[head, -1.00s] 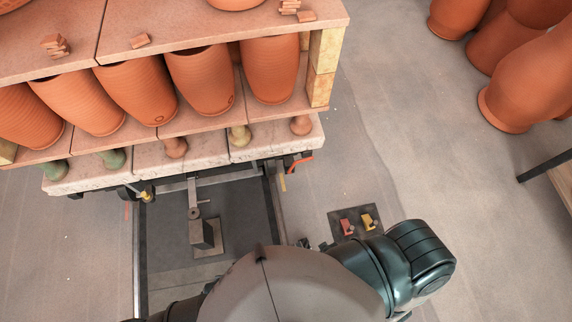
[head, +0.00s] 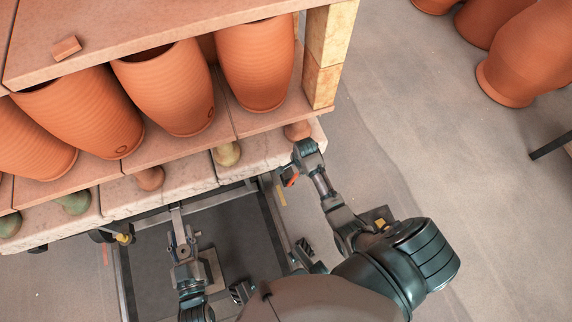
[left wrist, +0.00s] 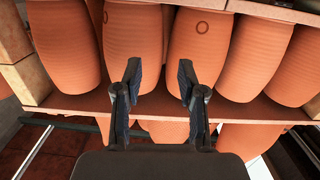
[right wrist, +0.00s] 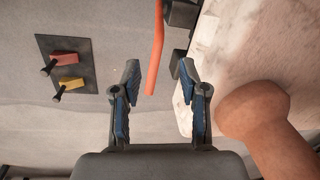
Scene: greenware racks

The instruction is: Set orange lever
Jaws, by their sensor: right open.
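The orange lever (right wrist: 155,50) is a slim bar on the car's edge, seen in the right wrist view. Its free end lies in line with the gap between my right gripper's (right wrist: 159,68) fingers; whether it is between them in depth, I cannot tell. The fingers are open and not shut on it. In the head view a small piece of the lever (head: 290,181) shows beside my right gripper, near the car's right corner. My left gripper (head: 183,238) is open and empty, low in front of the car; its fingers (left wrist: 159,66) also show in the left wrist view, facing the pots.
The pale car deck (head: 180,192) carries shelves of terracotta pots (head: 255,65). A knob-shaped clay post (right wrist: 255,108) stands close beside my right gripper. A dark floor plate (right wrist: 80,88) bears a red (right wrist: 66,58) and a yellow pedal (right wrist: 70,85).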

